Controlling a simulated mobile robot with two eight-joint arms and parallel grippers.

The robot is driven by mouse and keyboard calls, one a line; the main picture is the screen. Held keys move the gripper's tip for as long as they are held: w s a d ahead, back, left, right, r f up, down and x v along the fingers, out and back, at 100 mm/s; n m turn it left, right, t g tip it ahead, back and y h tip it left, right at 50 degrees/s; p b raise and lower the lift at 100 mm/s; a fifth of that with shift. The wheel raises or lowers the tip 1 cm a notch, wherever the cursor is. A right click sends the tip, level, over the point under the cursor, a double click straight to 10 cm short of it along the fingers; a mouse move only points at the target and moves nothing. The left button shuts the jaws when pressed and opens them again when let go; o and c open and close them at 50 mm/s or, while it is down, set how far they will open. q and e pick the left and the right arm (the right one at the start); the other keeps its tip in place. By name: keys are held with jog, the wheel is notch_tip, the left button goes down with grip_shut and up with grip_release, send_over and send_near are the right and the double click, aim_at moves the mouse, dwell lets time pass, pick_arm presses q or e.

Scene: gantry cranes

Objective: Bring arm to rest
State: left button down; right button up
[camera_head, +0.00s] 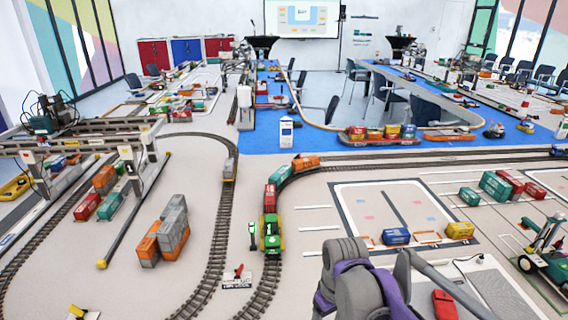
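One of my arms (360,283), grey with purple parts, shows at the bottom, right of the middle. A grey link runs from it down to the right. It covers part of the pale floor and the track area behind it. I see no gripper fingers on it, and no held object shows. No arm comes in from the left, so my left gripper is out of view.
A green train engine (271,234) stands on the track left of my arm. A red object (444,304) lies on a pale board to its right. A gantry crane (88,138) stands at left. Stacked containers (164,232) stand near it. Blue (396,237) and yellow containers (460,230) lie behind my arm.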

jog(key=s+d+m+t+p, duration=0.2)
jog(key=s, duration=0.5)
jog(key=s+d+m+t+p, duration=0.2)
jog(key=s+d+m+t, duration=0.1)
jog(key=s, duration=0.4)
jog(key=shift+d+r+h, duration=0.25)
jog(key=shift+d+h, duration=0.05)
jog(key=shift+d, duration=0.05)
